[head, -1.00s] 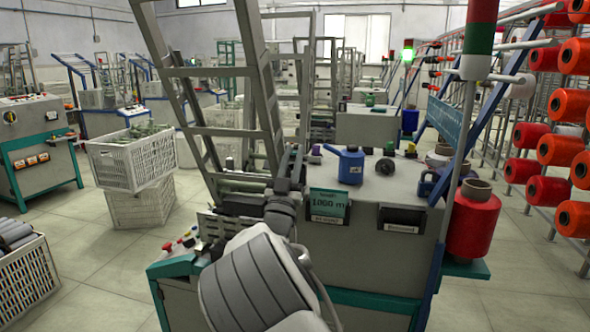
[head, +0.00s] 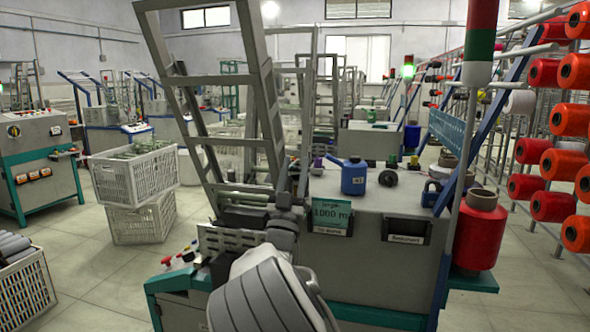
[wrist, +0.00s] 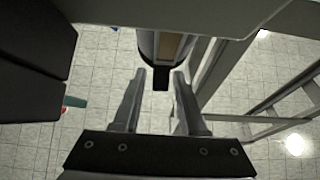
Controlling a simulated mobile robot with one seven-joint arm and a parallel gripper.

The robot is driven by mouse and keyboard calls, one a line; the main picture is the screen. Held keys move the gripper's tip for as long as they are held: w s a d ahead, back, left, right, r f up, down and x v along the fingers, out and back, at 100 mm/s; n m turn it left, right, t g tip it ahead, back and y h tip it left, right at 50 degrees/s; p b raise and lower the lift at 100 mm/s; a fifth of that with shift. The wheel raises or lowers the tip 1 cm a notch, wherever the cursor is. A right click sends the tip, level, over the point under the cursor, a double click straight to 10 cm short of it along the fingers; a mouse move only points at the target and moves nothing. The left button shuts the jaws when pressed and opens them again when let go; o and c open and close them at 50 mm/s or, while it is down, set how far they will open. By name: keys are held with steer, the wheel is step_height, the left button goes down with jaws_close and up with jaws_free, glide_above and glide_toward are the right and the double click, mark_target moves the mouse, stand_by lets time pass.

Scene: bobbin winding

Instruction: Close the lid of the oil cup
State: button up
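I cannot pick out the oil cup or its lid for certain in either view. A blue can with a spout (head: 354,178) stands upright on top of the grey machine (head: 360,262), with small dark and coloured parts near it. In the wrist view my gripper (wrist: 159,76) has its two fingers apart, with nothing held between them. A dark-tipped part with a brown strip (wrist: 170,46) shows beyond the fingertips; I cannot tell what it is. In the head view my arm covers the machine's front left, and the fingertips cannot be made out clearly.
A tall grey frame (head: 216,82) rises at the machine's left. A red yarn cone (head: 476,236) stands at its right end, by a post with a red, white and green top. White crates (head: 134,178) stand at left, a rack of orange bobbins at right. Floor between is clear.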

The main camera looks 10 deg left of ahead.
steer(key=shift+o, duration=0.4)
steer(key=p+v, duration=0.2)
steer(key=v, duration=1.5)
steer(key=shift+s, duration=0.2)
steer(key=shift+f, duration=0.1)
